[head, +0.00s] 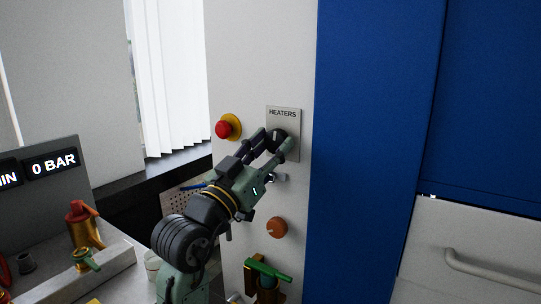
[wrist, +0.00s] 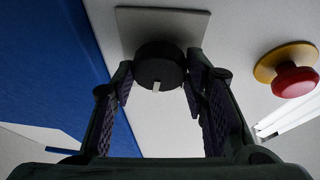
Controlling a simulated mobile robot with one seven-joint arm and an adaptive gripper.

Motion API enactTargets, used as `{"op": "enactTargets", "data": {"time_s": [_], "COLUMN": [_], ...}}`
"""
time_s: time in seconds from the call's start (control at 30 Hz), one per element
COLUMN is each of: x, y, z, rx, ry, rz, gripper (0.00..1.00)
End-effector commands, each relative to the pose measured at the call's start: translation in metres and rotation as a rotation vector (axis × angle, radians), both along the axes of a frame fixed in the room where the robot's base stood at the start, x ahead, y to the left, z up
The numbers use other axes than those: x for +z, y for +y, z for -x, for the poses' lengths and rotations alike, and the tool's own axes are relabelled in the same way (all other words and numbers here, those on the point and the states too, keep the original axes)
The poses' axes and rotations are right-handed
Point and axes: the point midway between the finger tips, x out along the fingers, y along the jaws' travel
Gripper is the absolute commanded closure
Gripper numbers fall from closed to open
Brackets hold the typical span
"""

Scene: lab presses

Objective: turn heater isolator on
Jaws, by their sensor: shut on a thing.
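The heater isolator is a round black knob (head: 277,139) on a grey plate (head: 284,114) labelled HEATERS, on the white panel. In the wrist view the knob (wrist: 160,66) shows a pale mark at its lower edge. My gripper (head: 274,147) reaches up to the knob from the lower left. In the wrist view my gripper's fingers (wrist: 158,82) stand on both sides of the knob, shut on it. The fingers and arm hide part of the knob in the head view.
A red emergency button (head: 224,129) on a yellow base sits just left of the plate. An orange-brown knob (head: 277,227) and a green-handled valve (head: 267,271) are lower on the panel. A blue panel (head: 375,130) stands to the right. A bench with a 0 BAR display (head: 53,163) is at left.

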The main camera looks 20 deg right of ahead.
Motion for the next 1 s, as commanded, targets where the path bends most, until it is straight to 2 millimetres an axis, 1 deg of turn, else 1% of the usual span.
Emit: {"op": "enactTargets", "data": {"time_s": [0.03,0.17,1.0], "x": [-0.0051,-0.0059,0.0035], "y": [0.0003,0.0005,0.0013], "z": [0.0002,-0.0001,-0.0017], "rx": [0.000,0.000,-0.004], "ry": [-0.032,-0.119,-0.745], "rz": [-0.022,-0.091,-0.582], "gripper": [0.87,0.87,0.87]}}
